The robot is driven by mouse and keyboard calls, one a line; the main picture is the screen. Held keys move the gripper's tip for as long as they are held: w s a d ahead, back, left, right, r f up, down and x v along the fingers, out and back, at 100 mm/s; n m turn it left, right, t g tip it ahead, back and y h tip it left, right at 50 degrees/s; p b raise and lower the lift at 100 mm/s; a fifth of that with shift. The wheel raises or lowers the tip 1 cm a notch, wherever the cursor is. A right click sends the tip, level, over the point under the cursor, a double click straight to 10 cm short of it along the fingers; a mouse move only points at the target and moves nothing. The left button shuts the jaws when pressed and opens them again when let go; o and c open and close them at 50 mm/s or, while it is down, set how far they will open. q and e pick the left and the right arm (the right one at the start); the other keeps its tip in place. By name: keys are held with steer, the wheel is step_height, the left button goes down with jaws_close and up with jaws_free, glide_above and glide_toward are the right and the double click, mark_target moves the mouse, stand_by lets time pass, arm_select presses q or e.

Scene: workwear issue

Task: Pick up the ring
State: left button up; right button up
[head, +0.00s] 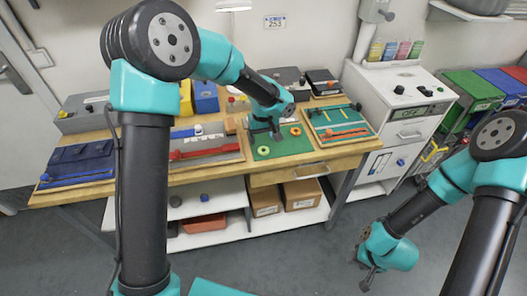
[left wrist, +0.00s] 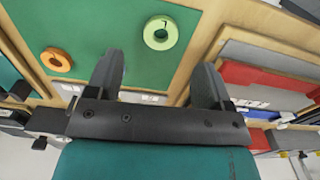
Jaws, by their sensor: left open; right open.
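Two rings lie flat on a green mat (head: 285,148) on the wooden bench: a yellow-green ring (head: 263,150) and an orange ring (head: 295,131). The left wrist view also shows the yellow-green ring (left wrist: 161,33) beyond and roughly between my finger tips, and the orange ring (left wrist: 56,61) outside the fingers to the left. My left gripper (head: 266,134) is over the mat, open and empty, close to the yellow-green ring but apart from it. My right gripper (head: 364,270) is open and empty, low over the floor away from the bench.
A tray with a red tool (head: 204,152) is left of the mat. A teal board with an orange tool (head: 342,132) is right of it. Folded blue clothing (head: 80,160) lies at the bench's left end. A white machine (head: 405,105) stands right of the bench. Boxes sit on the lower shelf.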

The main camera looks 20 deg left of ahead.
mark_target(263, 151)
arm_select(q)
steer(key=shift+f, duration=0.15)
steer(key=shift+w+a+f, duration=0.1)
steer(key=shift+f, duration=1.2)
steer(key=shift+w+f, duration=0.1)
steer(key=shift+f, duration=1.15)
steer(key=c, duration=1)
